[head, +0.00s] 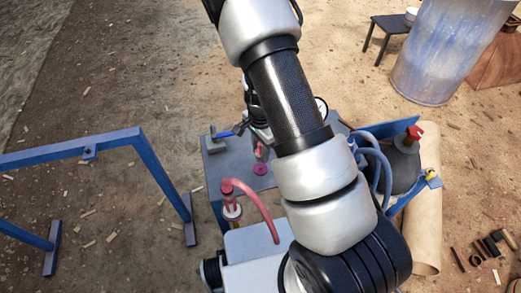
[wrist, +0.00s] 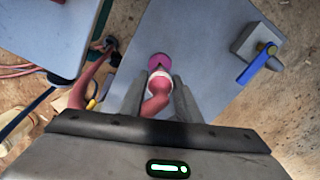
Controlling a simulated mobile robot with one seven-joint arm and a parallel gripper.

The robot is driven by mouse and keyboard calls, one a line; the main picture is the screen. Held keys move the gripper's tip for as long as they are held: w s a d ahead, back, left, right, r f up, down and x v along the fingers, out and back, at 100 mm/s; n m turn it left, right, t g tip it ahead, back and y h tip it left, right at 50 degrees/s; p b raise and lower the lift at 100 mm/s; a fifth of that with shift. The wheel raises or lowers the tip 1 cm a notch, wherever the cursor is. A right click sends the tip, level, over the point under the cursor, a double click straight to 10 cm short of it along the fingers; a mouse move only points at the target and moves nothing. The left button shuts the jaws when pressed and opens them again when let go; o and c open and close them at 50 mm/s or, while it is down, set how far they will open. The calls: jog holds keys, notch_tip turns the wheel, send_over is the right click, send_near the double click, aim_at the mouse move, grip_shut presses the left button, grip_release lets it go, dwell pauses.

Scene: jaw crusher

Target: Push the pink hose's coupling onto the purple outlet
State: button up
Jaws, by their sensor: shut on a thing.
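The purple outlet (head: 260,169) is a round purple disc on the grey top of the machine; it also shows in the wrist view (wrist: 158,60). My gripper (wrist: 160,90) is shut on the pink hose's coupling (wrist: 160,76), which has a pale ring, with the pink hose (wrist: 155,103) bending back toward the palm. In the wrist view the coupling's far end overlaps the near edge of the outlet; whether they touch I cannot tell. In the head view my gripper (head: 262,136) is partly hidden by my arm, and the outlet shows in front of it.
A blue-handled valve (wrist: 257,62) stands on the grey top (wrist: 190,40) beside the outlet. Another red-pink hose (head: 262,212) curves up nearer the robot. A blue frame (head: 90,150) stands at left, and a grey tank with a red cap (head: 413,133) at right.

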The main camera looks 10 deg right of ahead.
aim_at(261, 167)
jog(key=shift+f+b, duration=2.2)
jog(key=shift+f, duration=0.65)
jog(key=shift+f, duration=0.3)
jog(key=shift+f+b, duration=0.25)
jog(key=shift+b, duration=0.15)
jog(key=shift+c, duration=1)
jog(key=o, duration=1.1)
jog(key=shift+o, duration=0.2)
notch_tip(261, 167, up, 18)
jog(key=p, duration=0.4)
jog(key=shift+f, duration=0.25)
